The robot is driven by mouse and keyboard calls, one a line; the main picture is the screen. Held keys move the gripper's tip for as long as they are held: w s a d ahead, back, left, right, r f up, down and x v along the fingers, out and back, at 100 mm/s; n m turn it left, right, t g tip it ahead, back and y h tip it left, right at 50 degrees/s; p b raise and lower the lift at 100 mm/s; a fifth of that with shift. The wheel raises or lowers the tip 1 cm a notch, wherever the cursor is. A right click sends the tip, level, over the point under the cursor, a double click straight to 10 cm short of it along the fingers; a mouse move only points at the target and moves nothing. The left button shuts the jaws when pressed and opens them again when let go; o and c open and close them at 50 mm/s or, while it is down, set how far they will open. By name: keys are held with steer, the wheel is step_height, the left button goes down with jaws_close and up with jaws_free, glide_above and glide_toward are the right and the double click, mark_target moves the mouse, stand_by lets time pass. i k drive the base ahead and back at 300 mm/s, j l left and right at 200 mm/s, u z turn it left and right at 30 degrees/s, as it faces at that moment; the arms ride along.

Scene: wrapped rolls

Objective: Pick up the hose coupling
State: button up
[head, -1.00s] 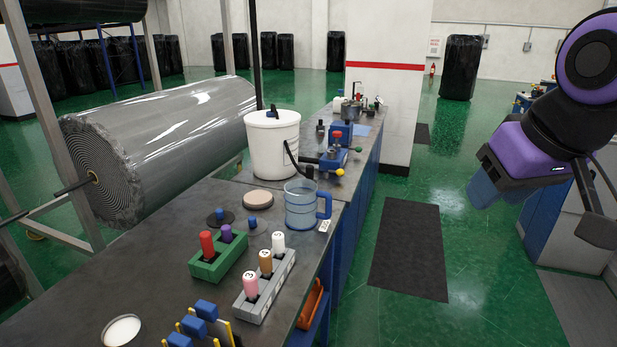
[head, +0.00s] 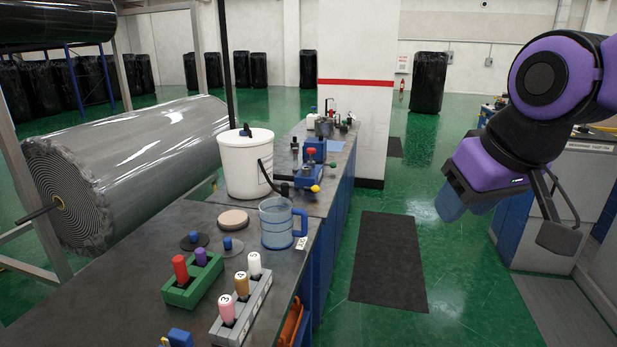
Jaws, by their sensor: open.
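I cannot single out the hose coupling with certainty. Small blue-and-dark pieces are in the head view: one on the white bucket's lid (head: 246,131), and two knobbed dark discs (head: 194,240) and (head: 228,246) on the workbench. A blue device with red and yellow knobs (head: 307,176) stands just beyond the bucket. My gripper (head: 452,203) hangs at the right above the green floor, well apart from the bench. It is open, with nothing seen in it; its fingertips are blue and partly hidden by its body.
The dark workbench (head: 120,290) carries a clear blue-handled jug (head: 276,226), a round tan disc (head: 233,218), a green holder (head: 180,297) and a grey holder (head: 240,320) with numbered handles. A large wrapped roll (head: 150,150) lies left. The aisle with a dark mat (head: 390,265) is clear.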

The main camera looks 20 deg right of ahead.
mark_target(284, 186)
steer(key=i+l, duration=2.05)
steer(key=i+l+u, duration=0.15)
steer(key=u, duration=0.3)
steer(key=i+l+u, duration=0.15)
steer(key=u, duration=0.35)
steer(key=i+l+u, duration=0.1)
steer(key=l+u, duration=0.15)
steer(key=u, duration=1.25)
